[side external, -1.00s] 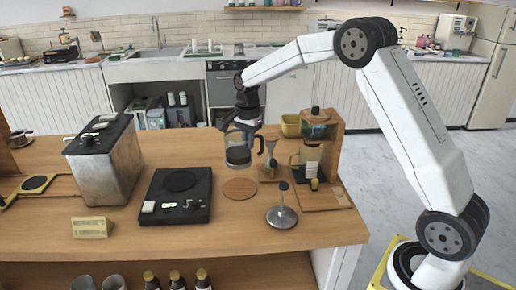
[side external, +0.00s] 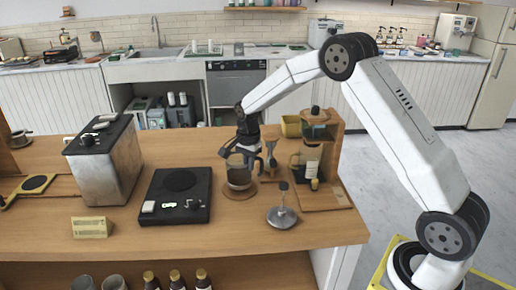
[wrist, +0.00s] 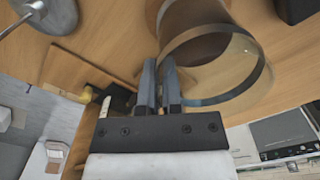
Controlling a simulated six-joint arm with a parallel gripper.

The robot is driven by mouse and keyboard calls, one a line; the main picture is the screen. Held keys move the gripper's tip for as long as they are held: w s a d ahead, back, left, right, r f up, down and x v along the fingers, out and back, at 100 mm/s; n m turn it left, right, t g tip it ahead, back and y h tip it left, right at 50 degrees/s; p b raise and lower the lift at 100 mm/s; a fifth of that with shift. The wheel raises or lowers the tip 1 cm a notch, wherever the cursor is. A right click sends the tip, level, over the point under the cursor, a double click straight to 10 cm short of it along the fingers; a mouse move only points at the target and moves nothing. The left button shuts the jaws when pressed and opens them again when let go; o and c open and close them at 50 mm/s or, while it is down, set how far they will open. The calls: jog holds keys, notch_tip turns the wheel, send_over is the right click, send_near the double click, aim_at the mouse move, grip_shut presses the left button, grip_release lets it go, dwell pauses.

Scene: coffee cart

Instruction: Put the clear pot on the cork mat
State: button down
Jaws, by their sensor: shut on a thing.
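I cannot tell whether the base touches the mat. My gripper (side external: 249,152) is at the pot's upper right side, shut on its handle. In the wrist view, the fingers (wrist: 160,88) are close together beside the pot's glass wall (wrist: 225,65). The handle is mostly hidden between the fingers.
A wooden dripper stand (side external: 330,150) and a small glass vessel (side external: 271,158) are to the right. The counter in front of the mat is clear.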

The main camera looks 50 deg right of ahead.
jog(key=shift+f, duration=1)
jog(key=shift+f, duration=0.2)
jog(key=c, duration=0.8)
grip_release()
jog(key=shift+r, duration=0.1)
notch_tip(320, 180, up, 12)
jog(key=shift+r, duration=0.1)
